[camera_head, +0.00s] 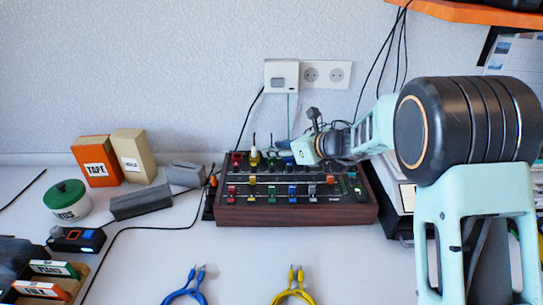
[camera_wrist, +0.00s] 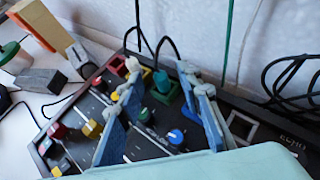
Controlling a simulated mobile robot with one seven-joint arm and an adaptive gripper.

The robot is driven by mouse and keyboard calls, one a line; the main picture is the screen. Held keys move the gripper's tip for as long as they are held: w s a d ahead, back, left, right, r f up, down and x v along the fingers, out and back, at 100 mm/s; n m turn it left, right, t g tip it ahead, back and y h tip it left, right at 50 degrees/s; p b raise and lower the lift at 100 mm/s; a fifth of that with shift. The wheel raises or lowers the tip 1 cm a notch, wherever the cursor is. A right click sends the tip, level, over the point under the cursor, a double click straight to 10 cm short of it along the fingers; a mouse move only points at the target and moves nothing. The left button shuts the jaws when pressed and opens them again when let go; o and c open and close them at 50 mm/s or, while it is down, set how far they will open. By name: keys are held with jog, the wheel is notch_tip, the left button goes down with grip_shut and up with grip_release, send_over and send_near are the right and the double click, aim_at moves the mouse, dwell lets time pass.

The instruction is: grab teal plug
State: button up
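The teal plug (camera_wrist: 161,81) stands upright in a green-rimmed socket at the back of the mixer box (camera_head: 290,212). A black cord rises near it. My gripper (camera_wrist: 158,68) is open, with its two blue fingers apart on either side of the plug in the wrist view. I see a gap between the plug and each finger, so it is not clasped. In the head view my gripper (camera_head: 284,147) reaches in from the right over the back row of sockets, and the plug is small and hard to make out there.
A pale yellow plug (camera_head: 254,157) stands just left of the gripper. Coloured knobs and sliders cover the mixer's top. Cords hang against the wall behind. A grey block (camera_head: 186,174) and an orange tape box (camera_head: 97,160) stand to the left. Blue (camera_head: 184,293) and yellow cables (camera_head: 293,291) lie in front.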

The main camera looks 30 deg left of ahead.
jog(key=shift+w+a+f, duration=0.15)
jog(key=shift+a, duration=0.2)
jog(key=shift+c, duration=0.2)
grip_shut()
